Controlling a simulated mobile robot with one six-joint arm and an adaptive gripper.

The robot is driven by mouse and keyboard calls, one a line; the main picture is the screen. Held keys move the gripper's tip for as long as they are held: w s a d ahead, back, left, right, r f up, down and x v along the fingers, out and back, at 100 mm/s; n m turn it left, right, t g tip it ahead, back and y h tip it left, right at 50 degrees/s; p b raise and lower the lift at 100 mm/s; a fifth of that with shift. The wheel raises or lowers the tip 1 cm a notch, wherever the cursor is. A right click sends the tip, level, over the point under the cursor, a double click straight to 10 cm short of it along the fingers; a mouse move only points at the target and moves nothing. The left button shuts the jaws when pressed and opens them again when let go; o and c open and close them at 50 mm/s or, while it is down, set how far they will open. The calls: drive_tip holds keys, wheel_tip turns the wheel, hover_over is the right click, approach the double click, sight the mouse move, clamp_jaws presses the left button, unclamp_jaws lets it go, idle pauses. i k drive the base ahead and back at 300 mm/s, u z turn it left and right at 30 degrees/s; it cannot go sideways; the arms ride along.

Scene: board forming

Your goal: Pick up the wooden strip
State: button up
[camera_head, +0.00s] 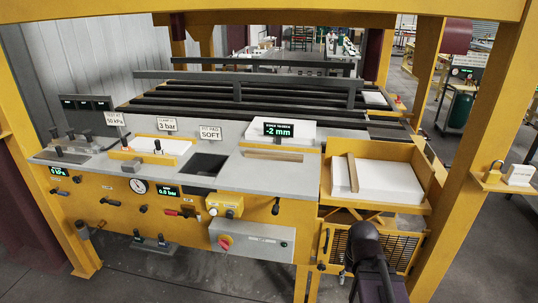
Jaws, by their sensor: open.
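A light brown wooden strip (352,173) lies across the left part of a stack of white boards (390,181), which sits in a yellow tray right of the console. A second wooden-coloured strip (273,155) lies along the front of the console top, below a display reading -2 mm. A dark part of my arm rises from the bottom edge, in front of the yellow mesh panel and below the tray. No fingertips of my gripper can be made out, and nothing touches either strip.
A yellow post (470,130) stands right of the tray, bearing a small shelf with a padlock (493,170). A yellow beam crosses overhead. Dark rails run behind the console. Floor shows at lower right.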

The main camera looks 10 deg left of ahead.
sight(248, 153)
drive_tip(key=i, duration=1.3)
drive_tip(key=z, duration=0.05)
